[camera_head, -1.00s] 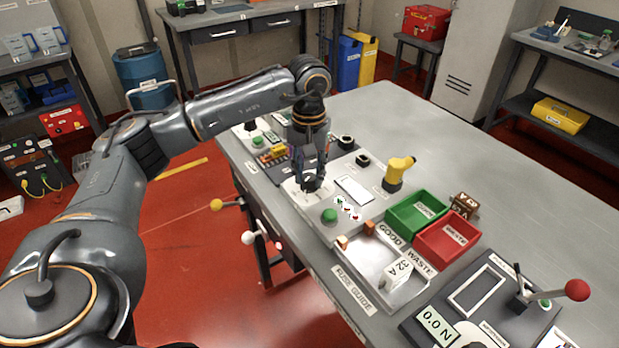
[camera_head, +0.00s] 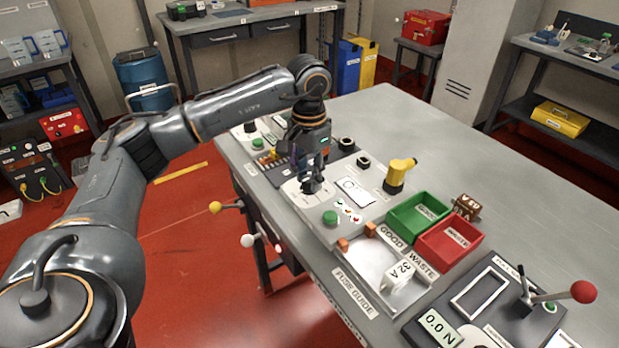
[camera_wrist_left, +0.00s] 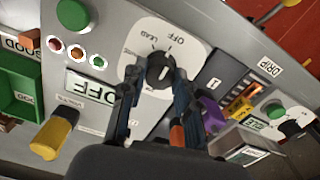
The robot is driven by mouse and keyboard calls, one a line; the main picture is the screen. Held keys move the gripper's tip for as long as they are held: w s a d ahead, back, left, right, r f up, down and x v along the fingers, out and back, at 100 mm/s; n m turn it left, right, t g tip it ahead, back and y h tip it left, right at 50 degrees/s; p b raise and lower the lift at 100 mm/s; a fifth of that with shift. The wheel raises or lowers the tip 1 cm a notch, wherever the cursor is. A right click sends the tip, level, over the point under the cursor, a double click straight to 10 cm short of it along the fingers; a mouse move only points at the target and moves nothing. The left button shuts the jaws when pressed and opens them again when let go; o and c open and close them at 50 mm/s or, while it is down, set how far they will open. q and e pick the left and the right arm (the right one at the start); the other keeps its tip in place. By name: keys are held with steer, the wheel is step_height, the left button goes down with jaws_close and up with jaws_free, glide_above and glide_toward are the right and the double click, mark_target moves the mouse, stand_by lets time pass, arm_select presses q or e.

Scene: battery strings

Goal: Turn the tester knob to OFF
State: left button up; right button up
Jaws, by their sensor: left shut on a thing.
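The tester knob (camera_wrist_left: 162,72) is a small black knob with a white mark, on a round white dial plate (camera_wrist_left: 190,52) labelled OFF and LEAD. My left gripper (camera_wrist_left: 160,78) has its two fingers on either side of the knob, shut on it. In the head view my left gripper (camera_head: 312,187) points down at the tester panel and hides most of the knob. The mark lies roughly towards the OFF side, but its exact setting is hard to tell. The tester display (camera_wrist_left: 90,88) shows large dark letters that seem to read OFF, upside down in the wrist view.
Beside the dial are a green button (camera_head: 330,217) and several small lamps (camera_wrist_left: 77,53). A yellow-handled tool (camera_head: 399,176), a green bin (camera_head: 418,217) and a red bin (camera_head: 450,242) stand to the right. A metal tray (camera_head: 372,262) lies in front.

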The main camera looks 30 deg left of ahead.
mark_target(309, 178)
arm_select(q)
steer(key=o, duration=1)
steer(key=shift+c, duration=0.2)
steer(key=shift+r+p, duration=1.15)
steer(key=shift+r, duration=0.6)
steer(key=shift+r, duration=0.1)
